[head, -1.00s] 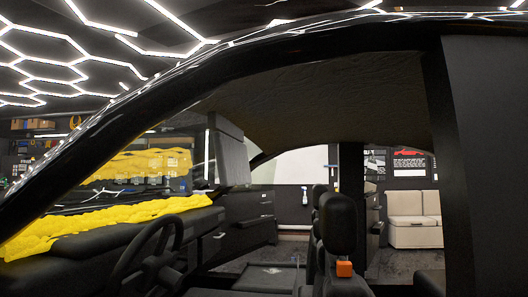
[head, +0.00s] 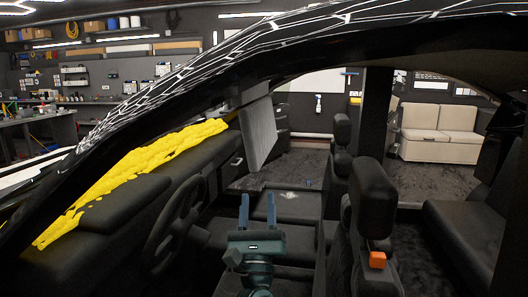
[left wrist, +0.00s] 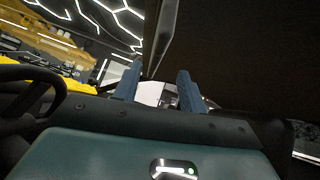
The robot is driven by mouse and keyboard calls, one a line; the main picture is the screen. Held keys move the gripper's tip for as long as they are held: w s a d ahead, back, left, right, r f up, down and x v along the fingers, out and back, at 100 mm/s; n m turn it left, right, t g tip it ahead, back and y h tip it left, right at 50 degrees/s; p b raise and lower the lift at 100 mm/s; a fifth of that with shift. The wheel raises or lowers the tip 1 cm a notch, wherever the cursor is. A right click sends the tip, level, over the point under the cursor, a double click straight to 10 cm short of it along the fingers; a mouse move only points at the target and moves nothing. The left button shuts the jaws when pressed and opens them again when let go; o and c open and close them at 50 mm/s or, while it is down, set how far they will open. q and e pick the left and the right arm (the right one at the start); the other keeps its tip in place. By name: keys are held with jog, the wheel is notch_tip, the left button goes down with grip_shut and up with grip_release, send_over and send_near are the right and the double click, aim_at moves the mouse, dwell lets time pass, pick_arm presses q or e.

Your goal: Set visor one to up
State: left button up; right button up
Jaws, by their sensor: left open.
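A grey sun visor panel (head: 259,132) hangs down from the front edge of the car roof, above the dashboard; its number cannot be read. My left gripper (head: 257,205) is open and empty inside the cabin, between the steering wheel and the front seats. In the picture it is below the visor and apart from it. In the left wrist view a dark flat panel (left wrist: 161,38), seen nearly edge-on and probably the visor, lies beyond and above the open fingers (left wrist: 159,82). My right gripper is not in view.
The steering wheel (head: 176,224) stands left of my gripper. A front seat (head: 372,200) with an orange block (head: 377,260) stands to the right. Yellow crumpled material (head: 135,175) lies along the dashboard. The roof frame (head: 190,88) crosses above. The space between gripper and visor looks clear.

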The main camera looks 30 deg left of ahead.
aim_at(259, 160)
pick_arm(q)
jog(key=p+x, duration=0.2)
jog(key=x, duration=0.9)
jog(key=shift+p, duration=0.35)
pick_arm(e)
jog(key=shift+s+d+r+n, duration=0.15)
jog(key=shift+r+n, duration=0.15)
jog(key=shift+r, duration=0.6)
pick_arm(q)
jog(key=shift+c, duration=0.3)
jog(key=shift+c, duration=0.8)
grip_shut()
